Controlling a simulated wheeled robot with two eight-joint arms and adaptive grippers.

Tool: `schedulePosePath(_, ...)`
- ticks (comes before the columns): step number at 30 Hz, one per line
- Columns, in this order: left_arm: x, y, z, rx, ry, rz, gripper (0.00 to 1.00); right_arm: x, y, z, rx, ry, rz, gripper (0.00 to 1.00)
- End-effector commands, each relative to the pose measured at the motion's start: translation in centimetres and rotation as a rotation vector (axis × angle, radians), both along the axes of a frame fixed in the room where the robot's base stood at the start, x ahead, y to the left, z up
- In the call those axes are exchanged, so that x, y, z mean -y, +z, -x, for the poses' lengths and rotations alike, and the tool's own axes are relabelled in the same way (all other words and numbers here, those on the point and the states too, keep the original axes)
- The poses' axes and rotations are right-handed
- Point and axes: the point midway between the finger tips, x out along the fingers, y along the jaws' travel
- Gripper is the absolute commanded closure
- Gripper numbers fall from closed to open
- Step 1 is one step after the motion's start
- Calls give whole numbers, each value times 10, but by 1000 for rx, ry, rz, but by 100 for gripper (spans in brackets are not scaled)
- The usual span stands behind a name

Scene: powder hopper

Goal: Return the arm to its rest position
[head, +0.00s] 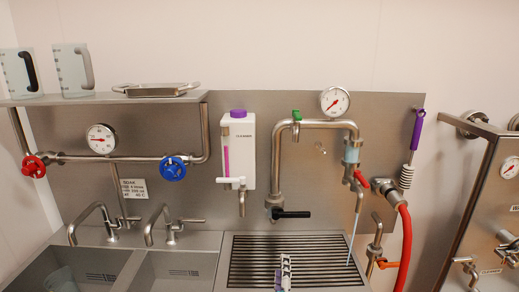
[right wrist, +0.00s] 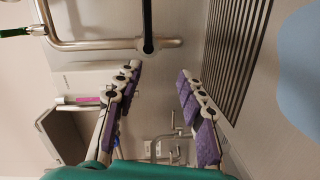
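My right gripper (head: 284,266) shows at the bottom middle of the head view, in front of the slotted drain grate (head: 325,248). In the right wrist view its two purple-padded fingers (right wrist: 158,80) stand well apart with nothing between them. The gripper is open and empty, and no contact with the grate can be made out. My left gripper is in neither view.
Twin sinks (head: 175,266) lie left of the grate. The cleaner dispenser (head: 238,150), red valve (head: 34,166), blue valve (head: 173,168) and steel pipe (head: 277,170) are at the back wall. A red hose (head: 404,250) hangs right. Jugs (head: 75,70) stand on the shelf.

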Motion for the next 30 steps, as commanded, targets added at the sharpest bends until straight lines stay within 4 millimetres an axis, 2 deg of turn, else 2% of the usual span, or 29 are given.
schedulePosePath(5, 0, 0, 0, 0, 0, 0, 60, 37, -7, 6, -73, -91, -118, 60)
schedulePosePath(11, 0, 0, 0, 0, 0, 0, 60, 85, -24, 26, -193, -229, -313, 60)
schedulePosePath(14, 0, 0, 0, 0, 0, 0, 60, 111, -37, 45, -271, -316, -447, 60)
schedulePosePath(17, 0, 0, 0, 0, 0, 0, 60, 134, -55, 76, -373, -419, -625, 60)
schedulePosePath(18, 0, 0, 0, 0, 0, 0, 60, 140, -63, 92, -420, -462, -711, 60)
schedulePosePath(20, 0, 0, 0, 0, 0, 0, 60, 144, -74, 116, -490, -520, -841, 60)
schedulePosePath(24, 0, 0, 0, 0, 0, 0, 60, 135, -88, 159, -615, -595, -1082, 60)
schedulePosePath(27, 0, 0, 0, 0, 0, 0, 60, 126, -91, 175, -667, -615, -1185, 60)
schedulePosePath(30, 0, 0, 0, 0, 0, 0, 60, 121, -92, 182, -691, -620, -1232, 60)
